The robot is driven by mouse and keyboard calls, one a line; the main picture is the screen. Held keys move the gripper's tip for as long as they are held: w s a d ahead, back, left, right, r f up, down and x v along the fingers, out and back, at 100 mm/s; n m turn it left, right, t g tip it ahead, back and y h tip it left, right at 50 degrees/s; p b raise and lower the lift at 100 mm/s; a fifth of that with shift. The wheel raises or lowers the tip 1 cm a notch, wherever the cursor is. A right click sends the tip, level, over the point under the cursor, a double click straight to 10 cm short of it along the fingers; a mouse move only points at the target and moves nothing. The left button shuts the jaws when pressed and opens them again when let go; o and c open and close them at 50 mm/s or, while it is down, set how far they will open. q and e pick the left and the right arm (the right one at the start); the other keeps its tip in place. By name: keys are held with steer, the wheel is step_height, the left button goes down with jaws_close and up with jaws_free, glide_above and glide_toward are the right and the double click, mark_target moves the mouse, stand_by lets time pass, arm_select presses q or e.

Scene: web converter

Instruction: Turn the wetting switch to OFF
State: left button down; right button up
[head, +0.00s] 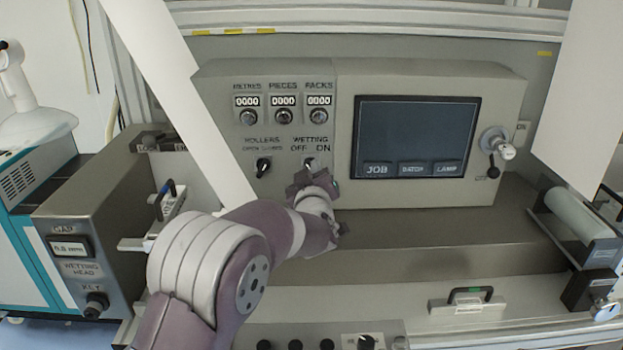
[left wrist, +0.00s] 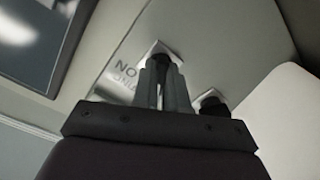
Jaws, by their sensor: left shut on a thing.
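The wetting switch (head: 311,162) sits under the "WETTING OFF ON" label on the grey control panel (head: 215,90). In the head view only its upper part shows above my left gripper (head: 312,182), which reaches up to it from below. In the left wrist view my left gripper (left wrist: 163,92) has its two fingers closed around the dark knob of the wetting switch (left wrist: 161,64), in front of its light plate. The "ON" lettering shows upside down beside it. The fingers hide most of the knob, so I cannot tell which way it points.
The rollers switch (head: 263,166) is close by on the left and also shows in the left wrist view (left wrist: 211,103). Counters with knobs are above. A screen (head: 416,135) and a crank (head: 497,145) are to the right. A white web (head: 180,95) slants past the panel's left side.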

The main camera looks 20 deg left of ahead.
arm_select(q)
steer(key=shift+r, duration=0.15)
stand_by(0.3)
steer(key=c, duration=1.2)
jaws_free()
steer(key=shift+o, duration=0.2)
steer(key=b+v, duration=0.1)
steer(key=v, duration=1.1)
steer(key=shift+s+b, duration=0.3)
steer(key=shift+s, duration=0.1)
steer(key=shift+d, duration=0.1)
